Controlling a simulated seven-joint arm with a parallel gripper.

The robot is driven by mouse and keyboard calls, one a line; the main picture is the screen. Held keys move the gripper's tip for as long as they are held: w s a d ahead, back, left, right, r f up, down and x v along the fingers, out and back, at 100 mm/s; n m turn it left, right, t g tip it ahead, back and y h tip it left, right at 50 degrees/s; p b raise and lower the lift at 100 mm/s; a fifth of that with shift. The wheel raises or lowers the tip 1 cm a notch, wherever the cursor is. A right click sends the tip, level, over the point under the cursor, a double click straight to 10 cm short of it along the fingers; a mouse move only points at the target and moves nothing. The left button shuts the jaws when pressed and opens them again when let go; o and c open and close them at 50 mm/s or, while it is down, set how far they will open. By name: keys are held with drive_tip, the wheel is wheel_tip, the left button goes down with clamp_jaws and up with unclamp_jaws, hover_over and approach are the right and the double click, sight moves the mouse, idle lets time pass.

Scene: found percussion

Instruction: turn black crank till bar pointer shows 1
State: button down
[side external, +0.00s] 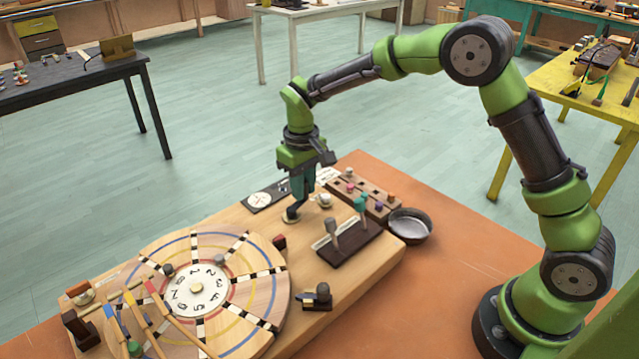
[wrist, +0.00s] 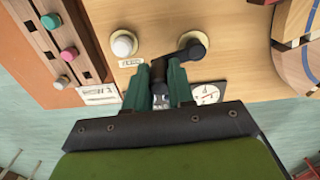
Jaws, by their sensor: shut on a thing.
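The black crank (wrist: 192,50) sits on a round wooden base on the board, its arm reaching left to an upright grip in the wrist view. My gripper (wrist: 160,88) is shut on that grip, with a green finger on each side. In the side view my gripper (side external: 298,203) points down over the crank (side external: 291,216). A small white dial (wrist: 208,93) with a thin needle lies near the crank; it also shows on a dark plate (side external: 262,199). I cannot read its value. A numbered white disc (side external: 196,290) sits at the middle of the wooden wheel (side external: 258,292); no bar pointer is clear.
A white knob (wrist: 123,43) stands beside the crank. A block with coloured pegs (side external: 372,197), a dark lever block (side external: 347,243) and a metal bowl (side external: 409,225) are to the right. Coloured sticks (side external: 150,318) lie across the wheel's left side.

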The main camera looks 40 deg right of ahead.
drive_tip(key=shift+w+a+n, duration=0.1)
drive_tip(key=shift+w+n, duration=0.2)
drive_tip(key=shift+n, duration=0.4)
drive_tip(key=shift+w+a+n, duration=0.1)
drive_tip(key=shift+w+n, duration=0.2)
drive_tip(key=shift+n, duration=0.4)
drive_tip(key=c, duration=1)
unclamp_jaws()
drive_tip(key=shift+o, duration=0.2)
wheel_tip(320, 180, up, 17)
